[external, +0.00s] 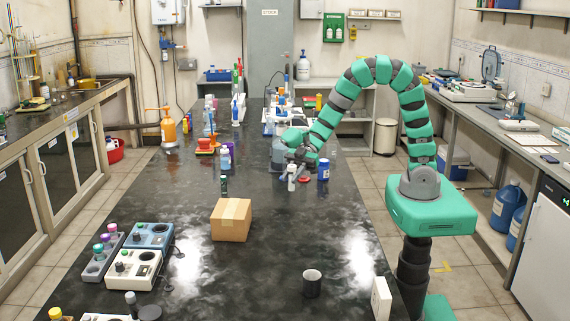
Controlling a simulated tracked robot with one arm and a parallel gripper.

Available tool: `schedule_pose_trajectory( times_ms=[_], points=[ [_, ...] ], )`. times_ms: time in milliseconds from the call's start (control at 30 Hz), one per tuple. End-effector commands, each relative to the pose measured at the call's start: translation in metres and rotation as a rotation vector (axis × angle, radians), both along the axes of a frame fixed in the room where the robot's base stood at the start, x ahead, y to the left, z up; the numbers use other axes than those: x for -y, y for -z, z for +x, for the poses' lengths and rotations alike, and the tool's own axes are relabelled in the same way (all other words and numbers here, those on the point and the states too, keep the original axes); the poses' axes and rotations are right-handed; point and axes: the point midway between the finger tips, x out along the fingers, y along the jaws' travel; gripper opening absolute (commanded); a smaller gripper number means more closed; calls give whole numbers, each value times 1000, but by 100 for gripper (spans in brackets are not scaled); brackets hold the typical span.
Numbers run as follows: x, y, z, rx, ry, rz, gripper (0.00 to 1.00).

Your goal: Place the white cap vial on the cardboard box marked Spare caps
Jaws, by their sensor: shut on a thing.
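The cardboard box (231,222) stands closed on the dark bench, left of the middle, with tape over its top. No marking is readable on it. My gripper (297,168) is over the bench, behind and to the right of the box. It is shut on a small pale vial with a white top (291,174), which looks like the white cap vial. The jaws partly hide it, and I cannot tell if its base touches the bench. Another small white-topped vial (131,299) stands at the front left.
A blue bottle (323,170) is right of my gripper. Instrument boxes (135,268) sit at the left edge; a dark cup (312,284) is at the front. The bench right of the box is clear.

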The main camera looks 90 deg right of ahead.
Motion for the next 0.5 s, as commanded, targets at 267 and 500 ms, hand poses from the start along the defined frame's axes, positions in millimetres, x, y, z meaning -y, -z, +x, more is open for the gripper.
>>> schedule_pose_trajectory(
  times_ms=[267, 500],
  points=[
    [-34, -30, 41, -7, 41, 14, 2],
    [-45, -30, 66, -6, 50, 16, 2]
  ],
)
